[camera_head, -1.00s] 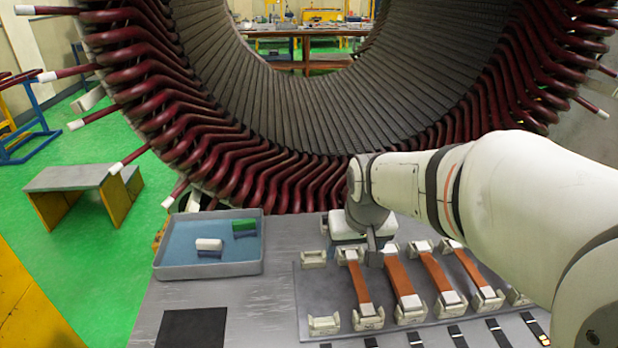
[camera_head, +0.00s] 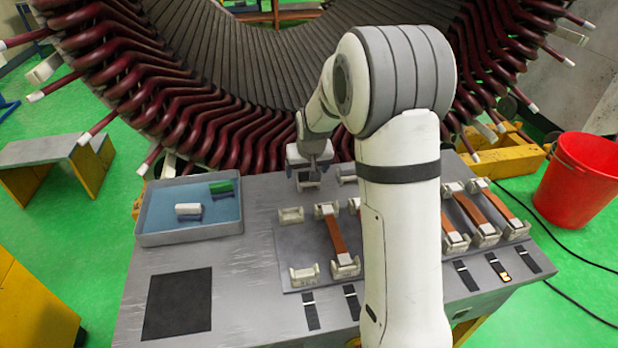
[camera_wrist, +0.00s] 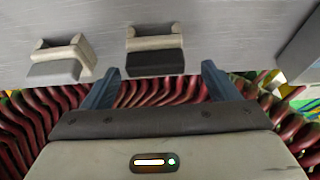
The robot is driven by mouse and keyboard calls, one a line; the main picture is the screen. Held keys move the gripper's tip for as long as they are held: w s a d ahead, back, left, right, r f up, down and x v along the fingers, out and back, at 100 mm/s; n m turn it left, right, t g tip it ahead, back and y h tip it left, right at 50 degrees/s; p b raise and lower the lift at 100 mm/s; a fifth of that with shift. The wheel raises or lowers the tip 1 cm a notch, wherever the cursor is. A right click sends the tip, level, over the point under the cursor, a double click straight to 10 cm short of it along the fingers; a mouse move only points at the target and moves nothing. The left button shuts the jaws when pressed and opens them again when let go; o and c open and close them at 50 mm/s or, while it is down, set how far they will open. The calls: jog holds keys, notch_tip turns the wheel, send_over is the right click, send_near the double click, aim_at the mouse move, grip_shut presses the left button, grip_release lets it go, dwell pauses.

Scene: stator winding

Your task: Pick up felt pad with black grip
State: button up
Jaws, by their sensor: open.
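A pale, notched block with a black front part (camera_wrist: 155,62), which looks like the felt pad with black grip, sits on the grey table in the wrist view, centred between my fingers and beyond their tips. In the head view its dark part (camera_head: 308,183) shows just below my gripper (camera_head: 309,170), at the table's back edge. My gripper also shows in the wrist view (camera_wrist: 159,78), with its two blue-grey fingers wide apart and nothing between them. A similar block with a grey front part (camera_wrist: 58,68) stands to its left. In the head view, a pale block (camera_head: 346,172) stands right of my gripper.
A blue-lined tray (camera_head: 190,240) holds a green block (camera_head: 221,188) and a white block (camera_head: 188,210). Copper-coloured bars (camera_head: 336,237) rest in pale holders on a dark plate. The big stator (camera_head: 215,125) rises close behind the table. A red bucket (camera_head: 580,185) stands at right.

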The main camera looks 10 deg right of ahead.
aim_at(308, 171)
jog(key=shift+d+p+x, duration=0.2)
jog(key=shift+p+x, duration=0.1)
jog(key=shift+x, duration=1.65)
jog(key=shift+c, duration=0.3)
jog(key=c, duration=1)
